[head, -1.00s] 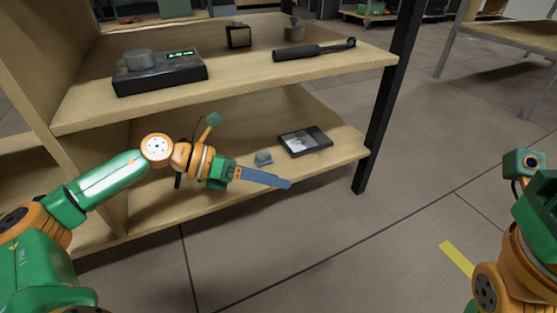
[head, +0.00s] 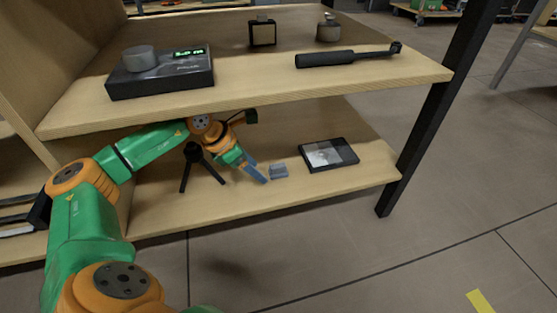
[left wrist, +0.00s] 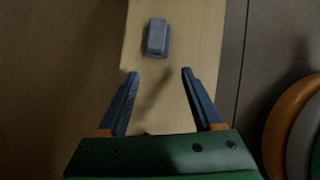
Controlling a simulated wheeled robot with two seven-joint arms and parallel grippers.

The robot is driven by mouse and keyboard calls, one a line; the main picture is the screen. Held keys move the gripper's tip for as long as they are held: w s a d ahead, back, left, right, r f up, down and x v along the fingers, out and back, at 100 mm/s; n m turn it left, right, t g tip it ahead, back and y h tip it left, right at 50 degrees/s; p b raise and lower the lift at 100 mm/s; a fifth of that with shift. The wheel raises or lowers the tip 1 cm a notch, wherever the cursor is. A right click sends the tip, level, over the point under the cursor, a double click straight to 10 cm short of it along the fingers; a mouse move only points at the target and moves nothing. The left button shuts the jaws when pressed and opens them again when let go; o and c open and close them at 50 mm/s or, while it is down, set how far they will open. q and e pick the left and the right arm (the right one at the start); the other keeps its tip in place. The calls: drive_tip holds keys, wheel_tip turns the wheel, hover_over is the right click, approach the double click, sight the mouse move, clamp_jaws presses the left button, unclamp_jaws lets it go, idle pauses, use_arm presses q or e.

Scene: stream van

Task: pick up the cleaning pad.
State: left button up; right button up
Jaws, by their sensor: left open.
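The cleaning pad seems to be the small grey-blue block (head: 279,170) on the lower shelf, left of a dark framed tablet-like item. It also shows in the left wrist view (left wrist: 157,38), beyond the fingertips and slightly left of the middle between them. My left gripper (head: 262,176) is just left of the block in the head view, under the upper shelf. In the left wrist view its two blue fingers (left wrist: 159,72) are apart with nothing between them. My right gripper is not in view.
The dark framed item (head: 328,154) lies right of the block. A small black tripod (head: 195,160) stands left of my gripper. The upper shelf (head: 260,88) is close above my arm and holds several devices. A black post (head: 435,120) is at the right.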

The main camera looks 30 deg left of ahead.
sight(277, 166)
use_arm(q)
drive_tip(key=w+d, duration=0.1)
drive_tip(key=w, duration=0.1)
drive_tip(key=w+d+p, duration=0.1)
drive_tip(key=w, duration=0.1)
drive_tip(key=shift+w+d, duration=0.1)
drive_tip(key=shift+d, duration=0.1)
drive_tip(key=shift+w+d+f+b, duration=0.2)
drive_tip(key=shift+w+f+b, duration=0.15)
drive_tip(key=shift+f+b, duration=0.2)
drive_tip(key=shift+w+f, duration=0.1)
drive_tip(key=shift+f, duration=0.15)
drive_tip(key=shift+r, duration=0.15)
clamp_jaws()
